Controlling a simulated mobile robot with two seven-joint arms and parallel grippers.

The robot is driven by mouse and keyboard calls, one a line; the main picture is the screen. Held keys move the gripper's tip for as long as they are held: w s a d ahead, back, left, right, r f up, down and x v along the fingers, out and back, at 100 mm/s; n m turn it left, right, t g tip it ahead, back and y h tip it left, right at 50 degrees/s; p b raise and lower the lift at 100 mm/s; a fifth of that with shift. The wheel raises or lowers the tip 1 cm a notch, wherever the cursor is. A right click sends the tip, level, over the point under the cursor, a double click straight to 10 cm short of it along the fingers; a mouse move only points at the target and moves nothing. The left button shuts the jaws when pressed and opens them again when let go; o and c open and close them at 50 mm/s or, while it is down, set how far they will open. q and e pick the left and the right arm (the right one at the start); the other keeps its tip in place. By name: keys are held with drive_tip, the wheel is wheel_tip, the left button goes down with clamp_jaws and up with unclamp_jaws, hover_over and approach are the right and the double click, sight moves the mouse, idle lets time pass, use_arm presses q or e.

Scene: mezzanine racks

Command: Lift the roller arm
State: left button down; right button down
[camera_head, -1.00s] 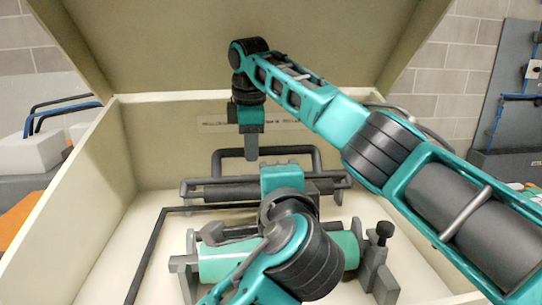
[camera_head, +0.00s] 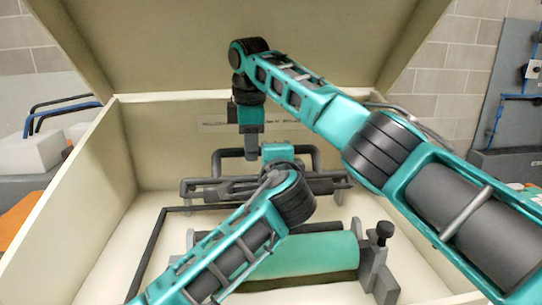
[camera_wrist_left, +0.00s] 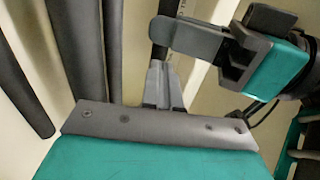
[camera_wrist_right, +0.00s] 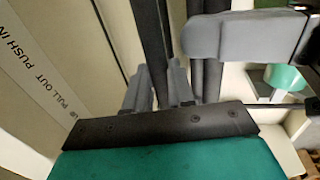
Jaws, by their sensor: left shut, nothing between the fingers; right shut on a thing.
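The roller arm (camera_head: 316,165) is a dark bar frame with a raised loop handle, low at the back of the cream box. My right gripper (camera_head: 251,155) reaches down to the left part of the loop from above. In the right wrist view its fingers (camera_wrist_right: 158,90) are shut on a dark bar of the roller arm (camera_wrist_right: 150,40). My left gripper (camera_wrist_left: 164,88) is shut and empty, close beside the right one. In the head view its fingertips are hidden behind its own wrist. Dark bars (camera_wrist_left: 80,45) pass close to it in the left wrist view.
A green roller (camera_head: 310,252) lies in front in grey brackets (camera_head: 380,275). A thin dark rod (camera_head: 152,250) runs along the box's left floor. The box walls (camera_head: 75,195) and raised lid (camera_head: 230,40) enclose the space.

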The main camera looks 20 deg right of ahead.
use_arm(q)
drive_tip(key=shift+w+d+f, duration=0.1)
drive_tip(key=shift+w+d, duration=0.05)
drive_tip(key=shift+w, duration=0.55)
use_arm(e)
drive_tip(key=shift+f, duration=0.3)
use_arm(q)
drive_tip(key=shift+w, duration=0.9)
use_arm(e)
drive_tip(key=shift+a, duration=0.35)
drive_tip(key=c, duration=1.4)
unclamp_jaws()
drive_tip(key=shift+o, duration=0.7)
drive_tip(key=shift+s+d, duration=0.1)
drive_tip(key=o, duration=0.3)
drive_tip(key=shift+d, duration=0.1)
use_arm(q)
drive_tip(key=shift+s, duration=0.1)
use_arm(e)
drive_tip(key=shift+r, duration=0.1)
